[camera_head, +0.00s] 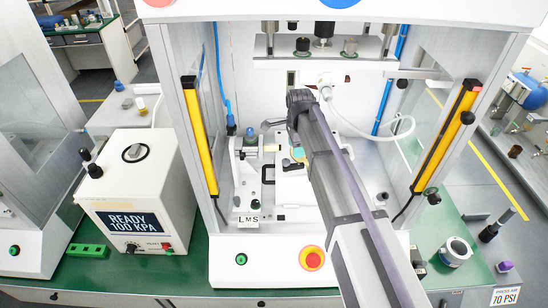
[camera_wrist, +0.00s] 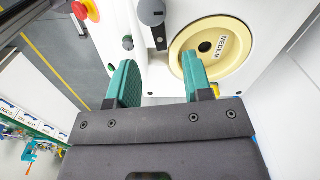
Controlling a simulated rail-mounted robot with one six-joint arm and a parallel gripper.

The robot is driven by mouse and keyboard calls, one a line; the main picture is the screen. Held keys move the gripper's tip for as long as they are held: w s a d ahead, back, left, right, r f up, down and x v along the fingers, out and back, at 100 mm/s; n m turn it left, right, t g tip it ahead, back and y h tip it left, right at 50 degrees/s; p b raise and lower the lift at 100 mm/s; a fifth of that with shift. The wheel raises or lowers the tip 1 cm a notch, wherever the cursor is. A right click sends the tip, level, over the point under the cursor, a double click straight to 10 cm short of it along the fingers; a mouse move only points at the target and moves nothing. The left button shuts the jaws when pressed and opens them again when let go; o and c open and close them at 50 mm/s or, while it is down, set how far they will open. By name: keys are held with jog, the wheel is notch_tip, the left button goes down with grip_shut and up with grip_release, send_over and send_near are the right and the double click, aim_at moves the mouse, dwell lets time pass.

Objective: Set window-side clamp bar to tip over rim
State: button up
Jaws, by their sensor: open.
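In the wrist view a round cream disc (camera_wrist: 212,48) marked MEDIUM, with a dark centre hole, sits in the white press fixture. Just left of it is a dark narrow bar (camera_wrist: 159,38) below a round grey knob (camera_wrist: 152,11); this looks like a clamp bar, but I cannot tell whether it is the window-side one or whether its tip overlaps the rim. My gripper (camera_wrist: 157,66) has its two teal fingers apart, with nothing seen held. The right finger overlaps the disc's lower left edge in the picture. In the head view my arm hides part of the fixture.
The press has yellow light curtains (camera_head: 199,135) and (camera_head: 447,137) at both sides and an upper plate (camera_head: 323,47) above. A white hose (camera_head: 370,130) loops right of my arm. A red stop button (camera_head: 312,259) is on the front. A READY box (camera_head: 135,190) stands left.

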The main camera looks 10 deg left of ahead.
aim_at(298, 164)
jog(key=shift+d+f, duration=0.2)
jog(key=shift+d, duration=0.15)
jog(key=shift+d+f+b, duration=0.15)
jog(key=shift+f+b, duration=0.2)
jog(key=shift+b, duration=0.15)
notch_tip(298, 164, down, 7)
jog(key=b, duration=0.7)
jog(key=shift+r, duration=0.2)
grip_shut()
